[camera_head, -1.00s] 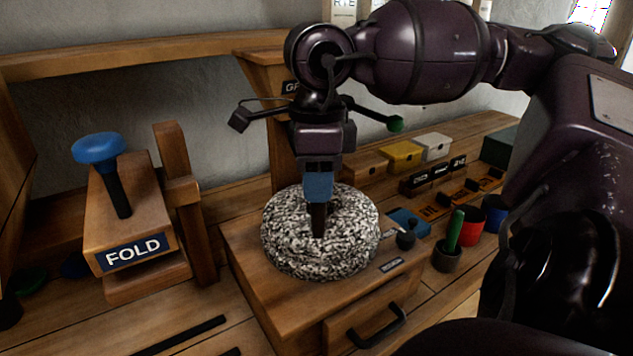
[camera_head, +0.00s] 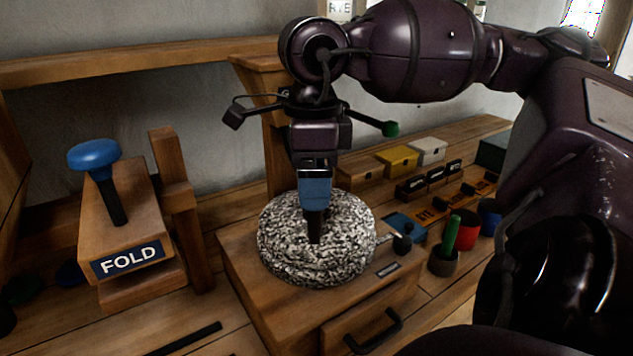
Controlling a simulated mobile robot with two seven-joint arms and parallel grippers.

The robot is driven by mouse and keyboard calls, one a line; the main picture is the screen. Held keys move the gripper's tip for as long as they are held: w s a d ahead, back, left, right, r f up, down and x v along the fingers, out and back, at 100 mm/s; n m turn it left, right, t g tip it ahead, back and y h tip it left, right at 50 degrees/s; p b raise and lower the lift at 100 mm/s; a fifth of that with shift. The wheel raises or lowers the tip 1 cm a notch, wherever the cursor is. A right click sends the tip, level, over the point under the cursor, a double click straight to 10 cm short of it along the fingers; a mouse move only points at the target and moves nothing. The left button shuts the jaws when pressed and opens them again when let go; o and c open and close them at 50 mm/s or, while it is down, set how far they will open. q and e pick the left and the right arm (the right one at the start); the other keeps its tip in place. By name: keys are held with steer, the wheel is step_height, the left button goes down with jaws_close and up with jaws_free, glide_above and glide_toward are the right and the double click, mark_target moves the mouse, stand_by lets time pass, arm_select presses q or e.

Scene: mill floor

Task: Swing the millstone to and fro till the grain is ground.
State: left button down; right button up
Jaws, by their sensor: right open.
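The millstone (camera_head: 285,246) is a round, black-and-white speckled stone lying on top of a wooden mill box (camera_head: 258,298). My right gripper (camera_head: 315,236) points straight down over the middle of the stone, with its dark fingertips at or in the hollow there. Its jaws are open, though their gap is hard to see from this side. A small dark knob (camera_head: 402,244) stands at the stone's right side. A drawer with a black handle (camera_head: 374,335) is in the front of the box and looks closed. No grain shows. My left gripper is not in view.
On the left stands a wooden block labelled FOLD (camera_head: 130,259) with a blue-topped lever (camera_head: 95,155). On the right are a cup with a green handle (camera_head: 452,233), a red cup (camera_head: 467,228), and small boxes, one yellow (camera_head: 398,159). A dark bar (camera_head: 185,341) lies in front.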

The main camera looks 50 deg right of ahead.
steer(key=shift+r, duration=1.75)
step_height(320, 180, up, 2)
steer(key=shift+b, duration=0.3)
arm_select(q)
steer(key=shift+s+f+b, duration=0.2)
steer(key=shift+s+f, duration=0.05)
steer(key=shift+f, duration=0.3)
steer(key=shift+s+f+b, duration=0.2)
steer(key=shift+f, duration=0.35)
arm_select(e)
step_height(320, 180, up, 2)
steer(key=shift+r, duration=0.15)
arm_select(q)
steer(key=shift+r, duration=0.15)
